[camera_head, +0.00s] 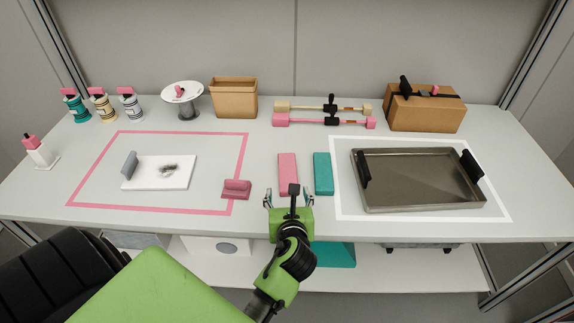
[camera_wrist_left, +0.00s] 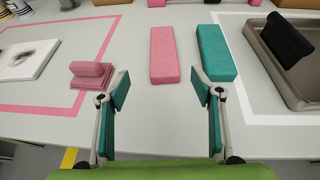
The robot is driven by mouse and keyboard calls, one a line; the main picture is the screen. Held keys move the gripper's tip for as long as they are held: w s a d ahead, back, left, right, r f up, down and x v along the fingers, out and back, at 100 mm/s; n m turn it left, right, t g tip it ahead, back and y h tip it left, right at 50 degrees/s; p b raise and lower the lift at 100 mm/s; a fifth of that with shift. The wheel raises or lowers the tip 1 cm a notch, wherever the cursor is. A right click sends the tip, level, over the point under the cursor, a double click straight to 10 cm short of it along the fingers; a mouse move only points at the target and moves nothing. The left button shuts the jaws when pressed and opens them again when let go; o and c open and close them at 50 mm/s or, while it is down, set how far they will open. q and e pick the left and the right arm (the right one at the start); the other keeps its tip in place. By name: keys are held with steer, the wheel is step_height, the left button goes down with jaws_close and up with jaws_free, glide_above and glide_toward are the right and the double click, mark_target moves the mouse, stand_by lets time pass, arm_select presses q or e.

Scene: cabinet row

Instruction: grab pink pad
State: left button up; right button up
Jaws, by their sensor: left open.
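A flat pink pad (camera_head: 288,172) lies on the white table near its front middle, left of a similar teal pad (camera_head: 322,173). In the left wrist view the pink pad (camera_wrist_left: 164,55) lies ahead of the fingers, near the middle, with the teal pad (camera_wrist_left: 215,52) to its right. My left gripper (camera_head: 289,196) is open and empty at the table's front edge, just in front of the pink pad. Its two teal-lined fingers (camera_wrist_left: 162,108) stand apart in the left wrist view. My right gripper is not in view.
A pink handled block (camera_head: 236,189) sits left of my gripper, on the pink taped outline. A metal tray (camera_head: 420,180) with black handles lies inside the white outline at right. A white board (camera_head: 180,178) lies left. Bars, boxes and bottles line the back.

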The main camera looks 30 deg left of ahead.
mark_target(288, 178)
arm_select(q)
steer(key=x, duration=0.6)
steer(key=shift+w+a+f, duration=0.15)
steer(key=shift+w+a, duration=0.05)
steer(key=shift+w, duration=0.15)
steer(key=shift+w+a+f, duration=0.2)
steer(key=shift+w, duration=0.1)
steer(key=shift+w+a+f+b, duration=0.2)
steer(key=shift+w+f+b, duration=0.05)
steer(key=shift+w+b, duration=0.1)
steer(key=x, duration=0.3)
steer(key=shift+w+d+f, duration=0.15)
steer(key=shift+f, duration=0.1)
steer(key=shift+w+a+f, duration=0.2)
steer(key=shift+w+a, duration=0.1)
steer(key=shift+w, duration=0.1)
steer(key=c, duration=1)
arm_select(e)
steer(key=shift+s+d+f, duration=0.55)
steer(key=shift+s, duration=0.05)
